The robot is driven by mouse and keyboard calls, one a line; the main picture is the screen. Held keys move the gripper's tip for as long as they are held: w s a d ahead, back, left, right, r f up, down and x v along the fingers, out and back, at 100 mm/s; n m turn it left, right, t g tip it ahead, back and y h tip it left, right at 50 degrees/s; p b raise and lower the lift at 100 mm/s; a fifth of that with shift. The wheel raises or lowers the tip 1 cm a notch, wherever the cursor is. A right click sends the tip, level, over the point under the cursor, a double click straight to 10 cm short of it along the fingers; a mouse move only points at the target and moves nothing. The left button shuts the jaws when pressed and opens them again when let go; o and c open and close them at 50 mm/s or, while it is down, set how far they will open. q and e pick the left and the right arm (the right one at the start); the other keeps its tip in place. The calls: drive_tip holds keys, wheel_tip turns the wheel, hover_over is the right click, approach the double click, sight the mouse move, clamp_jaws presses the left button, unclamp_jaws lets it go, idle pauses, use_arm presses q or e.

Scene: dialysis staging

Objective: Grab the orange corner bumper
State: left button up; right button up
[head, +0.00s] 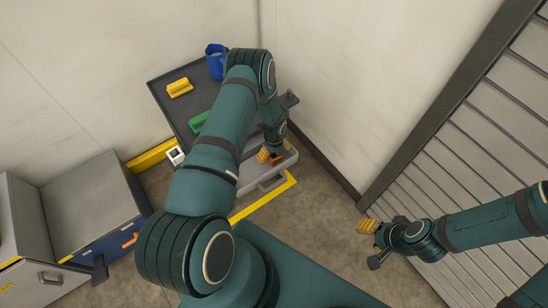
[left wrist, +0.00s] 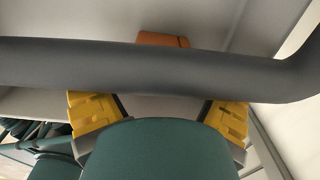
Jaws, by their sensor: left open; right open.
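The orange corner bumper (left wrist: 162,40) shows in the left wrist view, at the top centre beyond a dark grey bar (left wrist: 160,70). The bar crosses the view and hides part of the space around it. A small orange patch (head: 277,158) in the head view, between my left fingers, seems to be the same bumper. My left gripper (head: 273,152) is open, with its yellow fingers spread at the grey cart's edge. I cannot tell whether they touch the bumper. My right gripper (head: 367,226) is open and empty above the floor at the right.
The dark cart top (head: 165,95) carries a yellow block (head: 180,88), a blue jug (head: 215,62) and a green item (head: 199,122). A grey handle (head: 272,181) is on the cart's front. A grey-blue cabinet (head: 92,210) stands left; a slatted shutter (head: 470,170) stands right.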

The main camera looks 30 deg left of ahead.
use_arm(q)
drive_tip(key=shift+f+b, duration=0.25)
drive_tip(key=shift+b, duration=0.25)
idle(0.6)
drive_tip(key=shift+c, duration=0.2)
drive_tip(key=c, duration=1.3)
